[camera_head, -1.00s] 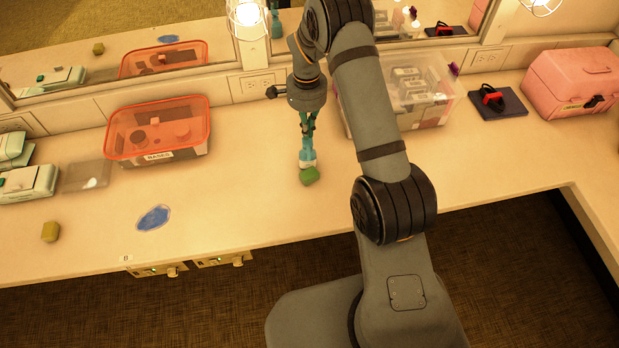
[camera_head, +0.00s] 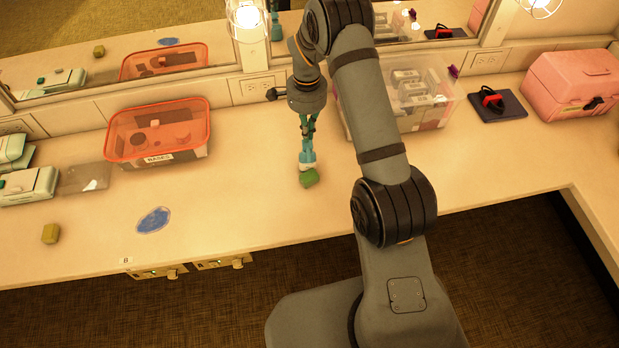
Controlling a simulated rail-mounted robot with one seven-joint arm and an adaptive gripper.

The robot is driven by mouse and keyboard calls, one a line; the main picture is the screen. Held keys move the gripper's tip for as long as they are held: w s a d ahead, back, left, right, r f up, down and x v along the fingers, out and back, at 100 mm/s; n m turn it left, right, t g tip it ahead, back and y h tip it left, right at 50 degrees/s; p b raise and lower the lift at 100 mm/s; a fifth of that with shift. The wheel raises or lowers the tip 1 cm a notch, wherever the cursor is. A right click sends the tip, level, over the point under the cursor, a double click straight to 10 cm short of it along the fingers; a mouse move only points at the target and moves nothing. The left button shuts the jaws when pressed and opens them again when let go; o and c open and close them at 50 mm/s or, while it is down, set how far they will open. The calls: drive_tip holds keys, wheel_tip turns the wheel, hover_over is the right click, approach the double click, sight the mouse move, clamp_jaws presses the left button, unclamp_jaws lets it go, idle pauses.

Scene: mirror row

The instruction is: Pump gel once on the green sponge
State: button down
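My gripper (camera_head: 307,163) hangs down over the middle of the counter, with teal parts and a pale lower end. The green sponge (camera_head: 310,179) is a small block right at this lower end, on the counter or just above it; I cannot tell which. Whether the fingers are open, shut or gripping the sponge is too small to see. I cannot make out a gel pump bottle for certain. A second, olive-yellow block (camera_head: 51,234) lies at the front left of the counter.
A blue oval patch (camera_head: 154,220) lies on the counter (camera_head: 235,195). An orange bin (camera_head: 160,158) stands behind it, and a clear bin (camera_head: 440,100) stands behind my arm. A dark pad (camera_head: 510,108) and a pink case (camera_head: 570,85) are at right. Mirrors line the back.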

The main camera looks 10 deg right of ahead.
sight(308, 144)
drive_tip(key=shift+f, duration=0.2)
drive_tip(key=shift+f+b, duration=1.45)
drive_tip(key=shift+b, duration=0.25)
drive_tip(key=shift+s, duration=0.1)
drive_tip(key=shift+r, duration=0.1)
drive_tip(key=shift+r+p, duration=0.8)
drive_tip(key=shift+r, duration=0.7)
wheel_tip(308, 144, up, 6)
drive_tip(key=p, duration=0.4)
drive_tip(key=shift+f, duration=0.1)
